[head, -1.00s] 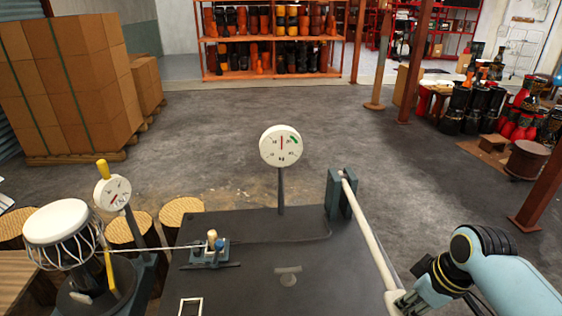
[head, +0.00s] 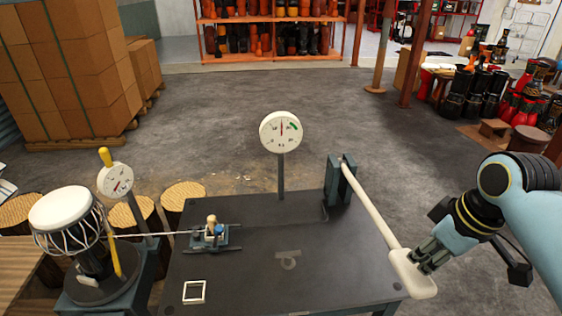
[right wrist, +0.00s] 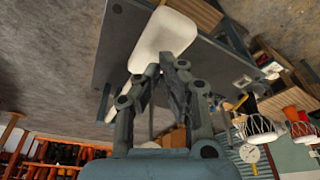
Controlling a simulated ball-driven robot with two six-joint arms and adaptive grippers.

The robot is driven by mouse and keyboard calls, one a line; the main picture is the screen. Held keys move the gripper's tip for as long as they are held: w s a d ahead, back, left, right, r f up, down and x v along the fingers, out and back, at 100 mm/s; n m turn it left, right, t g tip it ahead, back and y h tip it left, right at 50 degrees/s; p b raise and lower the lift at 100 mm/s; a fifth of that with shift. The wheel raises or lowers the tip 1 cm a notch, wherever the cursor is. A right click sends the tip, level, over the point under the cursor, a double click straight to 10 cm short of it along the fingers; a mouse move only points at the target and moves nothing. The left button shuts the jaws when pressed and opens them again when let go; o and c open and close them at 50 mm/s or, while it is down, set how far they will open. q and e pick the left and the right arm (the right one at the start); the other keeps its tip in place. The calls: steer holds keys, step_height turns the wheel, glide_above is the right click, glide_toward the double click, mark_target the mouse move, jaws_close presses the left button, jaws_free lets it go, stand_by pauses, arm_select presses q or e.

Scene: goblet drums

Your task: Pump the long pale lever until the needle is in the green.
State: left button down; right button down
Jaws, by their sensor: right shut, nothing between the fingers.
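The long pale lever (head: 376,212) runs from a dark bracket (head: 339,182) on the table's right side down to a flat white paddle end (head: 413,272). The round gauge (head: 281,132) stands at the table's back. Its red needle points about straight up, left of the green band at the upper right. My right gripper (head: 424,262) is shut and empty, with its fingertips at the paddle. In the right wrist view the closed fingertips (right wrist: 168,62) overlap the edge of the white paddle (right wrist: 165,32); I cannot tell whether they touch it. My left gripper is not in view.
On the dark table (head: 250,265) sits a small clamp (head: 212,232) with a cord to a white-headed drum (head: 60,208). A smaller dial (head: 115,180) stands by the drum. A white square frame (head: 194,292) lies near the front.

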steer(key=shift+f, duration=0.1)
stand_by(0.3)
step_height(320, 180, down, 19)
steer(key=b, duration=1)
step_height(320, 180, up, 10)
steer(key=p, duration=1)
steer(key=shift+w+f+p, duration=0.15)
steer(key=shift+p, duration=0.25)
steer(key=v, duration=0.3)
steer(key=w+v, duration=0.1)
steer(key=v, duration=0.1)
steer(key=a+v, duration=0.1)
steer(key=v, duration=0.2)
steer(key=shift+w+r+b, duration=0.1)
steer(key=shift+r+b, duration=0.3)
steer(key=shift+r, duration=0.45)
